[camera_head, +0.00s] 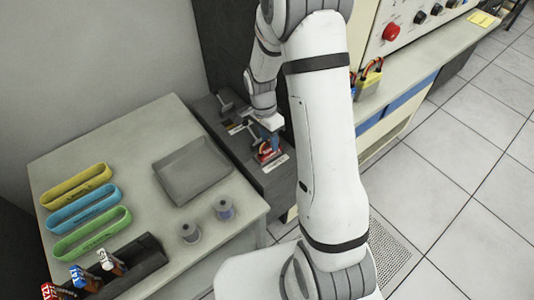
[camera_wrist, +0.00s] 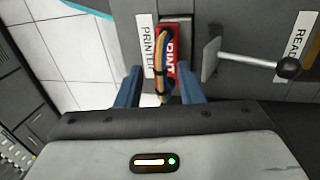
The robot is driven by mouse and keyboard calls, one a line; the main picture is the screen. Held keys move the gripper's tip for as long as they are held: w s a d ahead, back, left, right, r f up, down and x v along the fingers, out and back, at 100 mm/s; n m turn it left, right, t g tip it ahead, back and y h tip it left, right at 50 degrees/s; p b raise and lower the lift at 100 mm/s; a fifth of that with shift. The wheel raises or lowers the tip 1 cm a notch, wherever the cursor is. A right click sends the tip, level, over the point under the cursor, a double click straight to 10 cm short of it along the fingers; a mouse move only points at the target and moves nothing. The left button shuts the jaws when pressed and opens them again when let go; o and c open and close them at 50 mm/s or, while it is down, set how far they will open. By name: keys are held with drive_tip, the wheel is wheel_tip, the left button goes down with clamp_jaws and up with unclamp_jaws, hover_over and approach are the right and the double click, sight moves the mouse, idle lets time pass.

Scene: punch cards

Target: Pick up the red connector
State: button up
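The red connector (camera_wrist: 172,70), marked "PRINT", sits at a dark panel beside a white "PRINTER" label (camera_wrist: 147,45), with a dark, yellow-striped cable bundle (camera_wrist: 162,48) looped over it. My gripper (camera_wrist: 160,86) is open, its blue fingers on either side of the connector's near end. A gap shows at the left finger; whether the right finger touches is unclear. In the head view, the red connector (camera_head: 264,154) is small at the end of the dark unit, partly hidden by my gripper (camera_head: 269,141).
A lever with a black knob (camera_wrist: 288,67) stands right of the connector, near a "READ" label (camera_wrist: 306,40). Tiled floor lies to the right.

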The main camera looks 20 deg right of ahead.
drive_tip(key=shift+s+f, duration=0.15)
drive_tip(key=shift+f, duration=0.3)
clamp_jaws()
idle(1.1)
